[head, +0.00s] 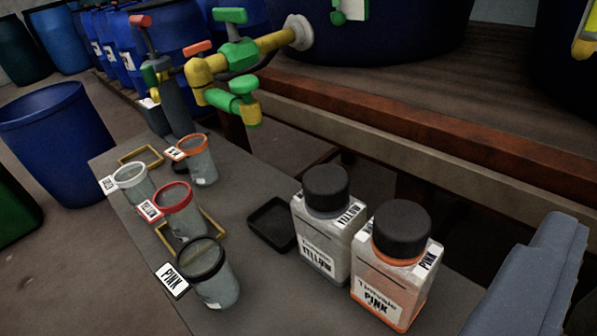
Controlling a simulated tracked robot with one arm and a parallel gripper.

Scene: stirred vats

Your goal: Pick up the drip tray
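The drip tray appears to be the small, shallow black square tray (272,222) lying flat on the grey bench top. It seems empty. It sits just left of the yellow bottle (322,240) and right of the cups, and its right edge is close to or partly behind that bottle. A blue-grey ribbed shape (530,280) at the lower right looks like part of my gripper, cut off by the frame edge. Its fingertips are not clearly shown, so I cannot tell its opening. It is well to the right of the tray and apart from it.
A pink bottle (395,275) stands beside the yellow one. Labelled cups, including the pink cup (215,280) and a red-rimmed cup (180,215), stand left of the tray. A yellow valve pipe (225,75) overhangs the bench's back. Bench (265,290) is clear in front of the tray.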

